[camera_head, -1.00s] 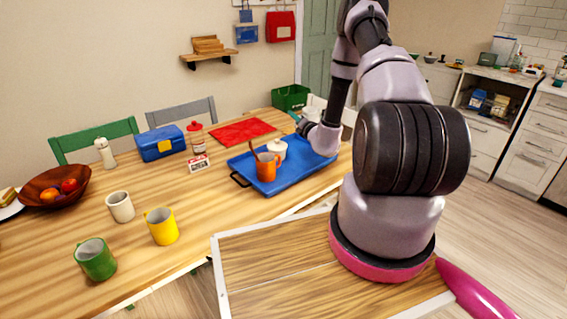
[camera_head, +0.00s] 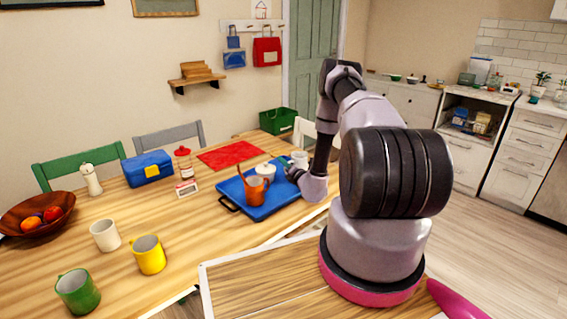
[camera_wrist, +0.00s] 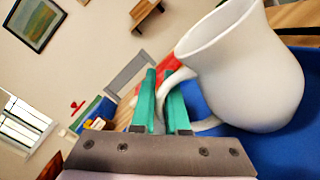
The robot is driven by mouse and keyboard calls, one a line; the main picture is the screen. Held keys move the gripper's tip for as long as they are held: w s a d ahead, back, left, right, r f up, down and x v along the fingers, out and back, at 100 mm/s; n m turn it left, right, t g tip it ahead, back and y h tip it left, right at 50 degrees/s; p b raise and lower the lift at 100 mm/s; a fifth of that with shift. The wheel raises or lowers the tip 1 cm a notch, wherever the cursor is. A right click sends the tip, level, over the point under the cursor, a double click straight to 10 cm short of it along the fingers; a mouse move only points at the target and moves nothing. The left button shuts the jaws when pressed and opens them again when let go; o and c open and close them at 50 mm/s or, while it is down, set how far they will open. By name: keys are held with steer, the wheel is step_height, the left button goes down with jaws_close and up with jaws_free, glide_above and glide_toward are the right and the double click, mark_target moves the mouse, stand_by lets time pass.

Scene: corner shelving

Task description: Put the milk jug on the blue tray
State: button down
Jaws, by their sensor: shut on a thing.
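The white milk jug (camera_wrist: 245,70) fills the right of the wrist view, with its loop handle toward my gripper. My gripper (camera_wrist: 168,100) has green fingers shut on that handle. In the head view the jug (camera_head: 300,158) shows small and partly hidden behind my wrist, at the far right part of the blue tray (camera_head: 262,211). The tray also shows behind the jug in the wrist view (camera_wrist: 300,85). I cannot tell whether the jug's base touches the tray. The fingers are mostly hidden in the head view.
Mugs and a fruit bowl (camera_head: 35,212) stand left. A green crate (camera_head: 277,121) is behind.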

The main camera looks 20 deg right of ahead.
steer(key=c, duration=0.9)
jaws_free()
steer(key=shift+r, duration=0.1)
